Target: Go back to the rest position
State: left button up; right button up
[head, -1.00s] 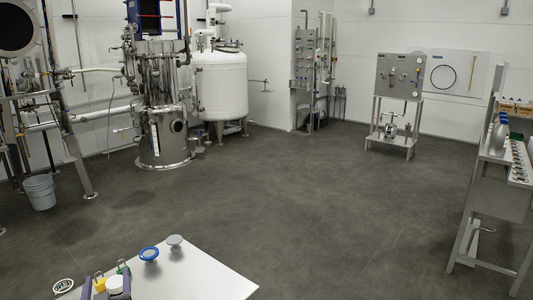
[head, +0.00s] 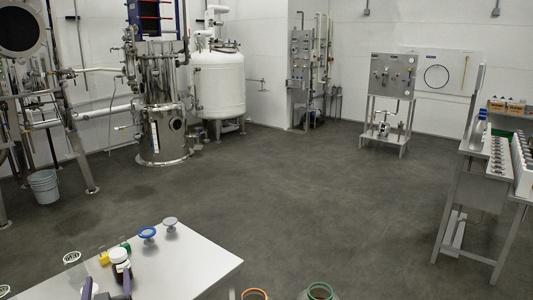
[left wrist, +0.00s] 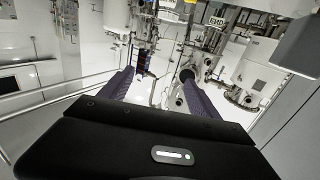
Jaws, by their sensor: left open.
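My left gripper (head: 107,285) is at the bottom left of the head view, over the near part of the white table (head: 195,262). Its two purple fingers are apart, with nothing seen held between them. A dark bottle with a white cap (head: 121,262) stands on the table just beyond the fingers. In the left wrist view the open fingers (left wrist: 157,78) point out towards tanks and pipes, with an empty gap. My right gripper is not in view.
Small yellow and green items (head: 104,257), a blue disc (head: 147,233) and a grey disc (head: 170,222) are on the table. Orange-rimmed (head: 254,293) and green-rimmed (head: 320,290) containers show at the bottom edge. A steel bench (head: 485,180) stands right. The middle floor is clear.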

pick_arm(q)
jog(key=s+d+f+g+h, duration=0.3)
jog(key=d+f, duration=0.3)
jog(key=f, duration=0.4)
jog(key=s+d+f+m+g+h, duration=0.1)
jog(key=s+d+f+g+h, duration=0.15)
jog(key=d+f, duration=0.5)
jog(key=s+d+f+g+h, duration=0.25)
jog(key=s+d+f, duration=0.2)
jog(key=f, duration=0.65)
jog(key=s+d+f+g+h, duration=0.1)
jog(key=s+d+f+g, duration=0.3)
jog(key=s, duration=0.3)
jog(key=s+d+f+m+g+h, duration=0.1)
jog(key=s+d+f+h, duration=0.15)
jog(key=s+d, duration=0.4)
jog(key=s+d+f+g+h, duration=0.1)
jog(key=s+d+f+g, duration=0.25)
jog(key=s, duration=0.45)
jog(key=w+d+f+m+t+b, duration=0.1)
jog(key=w+d+f+b, duration=0.2)
jog(key=f+b, duration=0.5)
jog(key=shift+w+d+m+b, duration=0.25)
jog(key=shift+d+b, duration=0.2)
jog(key=shift+b, duration=0.55)
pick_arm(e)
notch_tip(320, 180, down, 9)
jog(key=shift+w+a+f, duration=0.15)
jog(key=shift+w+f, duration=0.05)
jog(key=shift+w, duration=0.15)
